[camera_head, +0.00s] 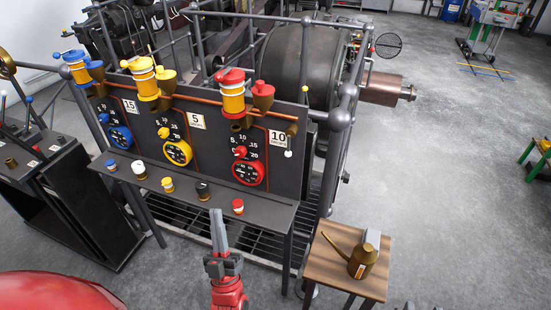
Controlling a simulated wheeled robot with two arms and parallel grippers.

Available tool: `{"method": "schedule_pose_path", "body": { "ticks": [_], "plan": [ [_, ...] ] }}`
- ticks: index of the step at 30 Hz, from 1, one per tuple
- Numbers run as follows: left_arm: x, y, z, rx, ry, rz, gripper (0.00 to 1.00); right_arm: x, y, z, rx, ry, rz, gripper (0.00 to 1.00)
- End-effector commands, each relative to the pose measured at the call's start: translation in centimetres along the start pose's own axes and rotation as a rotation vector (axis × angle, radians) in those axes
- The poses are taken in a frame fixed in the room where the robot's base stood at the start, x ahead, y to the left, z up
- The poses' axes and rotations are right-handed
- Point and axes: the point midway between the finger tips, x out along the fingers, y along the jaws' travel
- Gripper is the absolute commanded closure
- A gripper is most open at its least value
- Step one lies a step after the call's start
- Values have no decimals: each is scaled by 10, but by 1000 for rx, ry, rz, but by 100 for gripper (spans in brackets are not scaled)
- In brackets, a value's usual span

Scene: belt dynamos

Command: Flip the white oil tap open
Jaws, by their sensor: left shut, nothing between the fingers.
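A small white knob (289,154), which looks like the white oil tap, hangs below a brass fitting (291,130) at the right end of the copper pipe, beside the "10" label. Its lever points down. My left gripper (217,218) is shut and empty, fingers pointing up, in front of the panel's shelf. It is left of and below the white knob, apart from it. Small dark pieces at the bottom edge, right of centre, may be my right gripper; too little shows to tell its state.
The dark panel (215,150) carries blue, yellow and red dials and oilers. Several small caps stand on its shelf (262,210). A brass oil can (362,260) stands on a wooden stool (330,270) at the right. A grey railing post (333,165) rises right of the knob.

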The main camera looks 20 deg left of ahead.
Motion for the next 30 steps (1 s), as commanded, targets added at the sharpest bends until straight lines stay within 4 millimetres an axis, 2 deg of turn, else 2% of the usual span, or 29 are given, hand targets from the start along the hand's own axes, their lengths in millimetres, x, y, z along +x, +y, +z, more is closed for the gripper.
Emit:
{"method": "schedule_pose_path", "body": {
  "ticks": [1, 3, 6, 8, 10, 14, 17, 21, 24, 27, 30],
  "plan": [
    [13, -31, 14, -31, -86, -112, 100, 10, 0, -2, 0, 0, 0, 59],
    [17, -72, 41, -117, -216, -270, 100, 16, 1, -3, 0, 0, 0, 59],
    [10, -113, 76, -292, -378, -474, 100, 24, 1, -4, 0, 0, 0, 59],
    [4, -126, 94, -423, -461, -578, 100, 29, 1, -5, 0, 0, 0, 59],
    [-1, -130, 111, -589, -551, -674, 100, 35, 2, -6, 0, 0, 0, 59],
    [3, -106, 128, -924, -699, -769, 100, 46, 2, -8, 0, 0, 0, 59],
    [17, -72, 125, -1157, -804, -765, 100, 54, 3, -9, 0, 0, 0, 59],
    [36, -24, 104, -1382, -940, -692, 100, 61, 3, -10, 0, 0, 0, 59],
    [44, 0, 89, -1469, -1014, -639, 100, 64, 3, -11, 0, 0, 0, 59],
    [47, 14, 79, -1511, -1059, -603, 100, 65, 3, -11, 0, 0, 0, 59],
    [48, 19, 75, -1524, -1077, -589, 100, 65, 3, -11, 0, 0, 0, 59]
  ]
}}
